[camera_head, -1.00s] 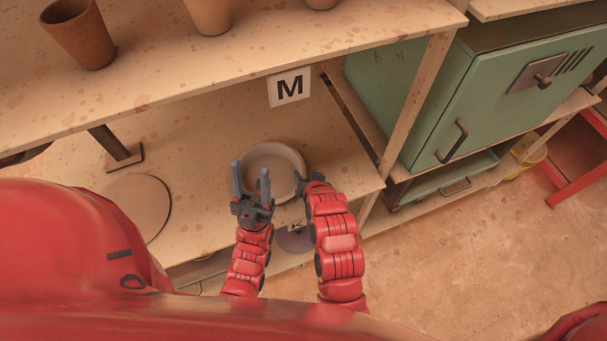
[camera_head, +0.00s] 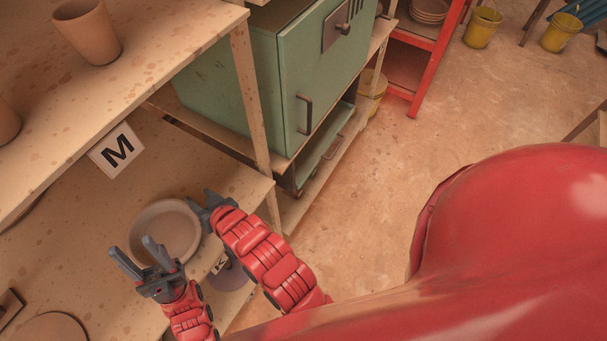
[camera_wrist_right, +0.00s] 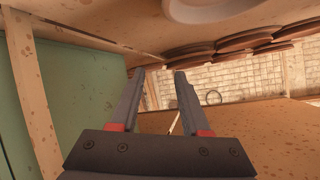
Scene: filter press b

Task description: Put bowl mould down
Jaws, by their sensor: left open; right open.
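The bowl mould (camera_head: 166,232) is a pale round dish resting on the shelf (camera_head: 225,175) below the sign marked M, close to its front edge. My left gripper (camera_head: 141,256) is open and empty, its two fingers raised at the near left of the mould's rim. My right gripper (camera_head: 203,203) is open beside the mould's right rim; whether it touches the rim is hard to tell. In the right wrist view the open right fingers (camera_wrist_right: 158,85) have nothing between them, and a pale rounded rim (camera_wrist_right: 205,8), probably the mould, shows at the top.
A wooden post (camera_head: 255,105) and a green cabinet (camera_head: 305,85) stand to the right. A purple disc (camera_head: 230,272) lies lower down. Open floor (camera_head: 400,130) lies to the right.

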